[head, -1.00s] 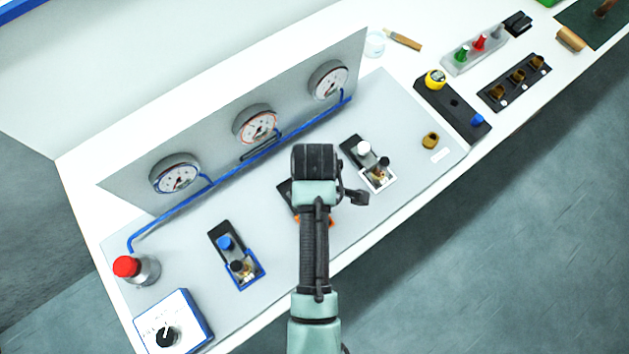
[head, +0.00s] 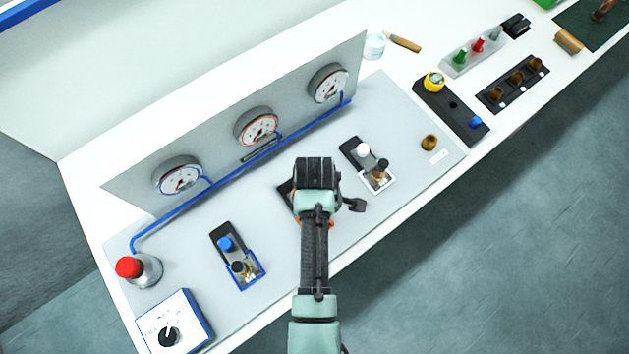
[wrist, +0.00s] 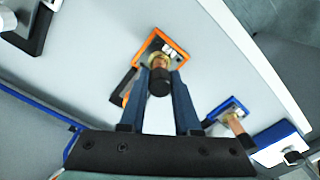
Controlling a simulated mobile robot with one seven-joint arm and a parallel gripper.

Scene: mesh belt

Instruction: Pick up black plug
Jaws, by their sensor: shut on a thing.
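In the wrist view, a black plug (wrist: 159,84) sits between the two blue-grey fingers of my gripper (wrist: 162,82), which is shut on it. A brass fitting (wrist: 160,62) shows just beyond the plug, at an orange-framed plate (wrist: 143,52). I cannot tell whether the plug is still seated in the fitting or clear of it. In the head view my wrist and arm hide the plug, the fingers and most of that plate.
A blue-framed station (head: 246,278) stands left of my arm and a white-framed one (head: 383,186) right of it. Gauges (head: 257,127) on an upright panel and a blue pipe (head: 190,219) lie behind. A red knob (head: 128,267) stands far left.

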